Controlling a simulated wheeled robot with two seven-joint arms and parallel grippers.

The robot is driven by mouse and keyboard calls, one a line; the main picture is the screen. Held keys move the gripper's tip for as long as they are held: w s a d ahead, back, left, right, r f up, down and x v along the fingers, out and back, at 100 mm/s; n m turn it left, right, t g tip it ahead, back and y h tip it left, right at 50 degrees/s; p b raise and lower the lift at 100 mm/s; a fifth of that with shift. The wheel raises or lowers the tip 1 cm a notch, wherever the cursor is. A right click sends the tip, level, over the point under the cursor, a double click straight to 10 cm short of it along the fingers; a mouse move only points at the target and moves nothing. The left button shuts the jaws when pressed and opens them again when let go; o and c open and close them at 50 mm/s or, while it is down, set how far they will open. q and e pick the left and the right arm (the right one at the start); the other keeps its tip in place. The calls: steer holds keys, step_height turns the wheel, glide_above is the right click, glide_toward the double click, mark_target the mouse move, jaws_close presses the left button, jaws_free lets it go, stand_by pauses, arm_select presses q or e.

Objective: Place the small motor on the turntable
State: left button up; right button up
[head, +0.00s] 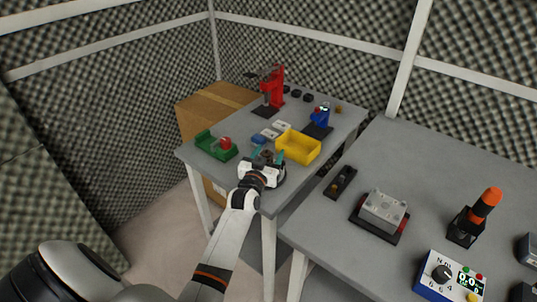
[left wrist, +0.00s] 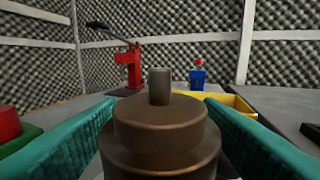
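The small motor (left wrist: 160,130) is a brown stepped cylinder with a short shaft on top, upright in the left wrist view. It also shows small and dark in the head view (head: 267,155). My left gripper (head: 267,158) has teal fingers, one on each side of the motor, and they appear to press on its sides. It is low over the front part of the far table. A dark rounded edge shows beside the gripper in the head view; I cannot tell whether it is the turntable. The turntable is not clearly visible, and the motor's underside is hidden. My right gripper is out of view.
A yellow bin (head: 299,148) is just right of the gripper, a green tray (head: 203,143) with a red part to its left. A red press (head: 277,88) and a blue device (head: 321,115) stand farther back. The near right table (head: 330,235) holds several devices.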

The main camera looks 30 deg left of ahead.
arm_select(q)
steer(key=shift+r, duration=0.15)
steer(key=shift+s, duration=0.3)
steer(key=v, duration=1.1)
steer(key=shift+s+d, duration=0.15)
steer(key=shift+s, duration=0.05)
